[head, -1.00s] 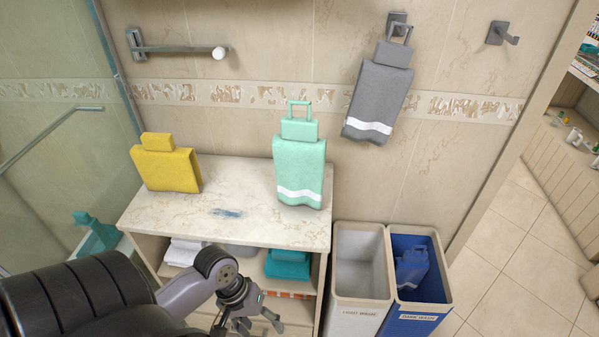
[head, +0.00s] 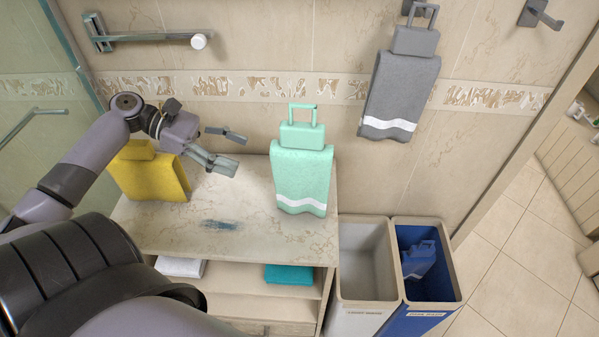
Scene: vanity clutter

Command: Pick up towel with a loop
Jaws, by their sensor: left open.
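A mint green towel (head: 302,172) with a white stripe and a loop (head: 303,113) on top stands upright on the marble counter (head: 262,238). A grey towel (head: 402,88) with a white stripe hangs by its loop from a wall hook at the upper right. A yellow towel (head: 150,178) stands on the counter's left, partly behind my arm; no loop shows on it. My left gripper (head: 230,152) is open and empty above the counter, between the yellow and mint towels and touching neither. My right gripper is not in view.
A light bin (head: 365,232) and a blue bin (head: 452,262) holding a blue towel (head: 418,258) stand right of the counter. A wall bar (head: 150,38) and an empty hook (head: 540,14) are above. Folded towels lie on the shelf below.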

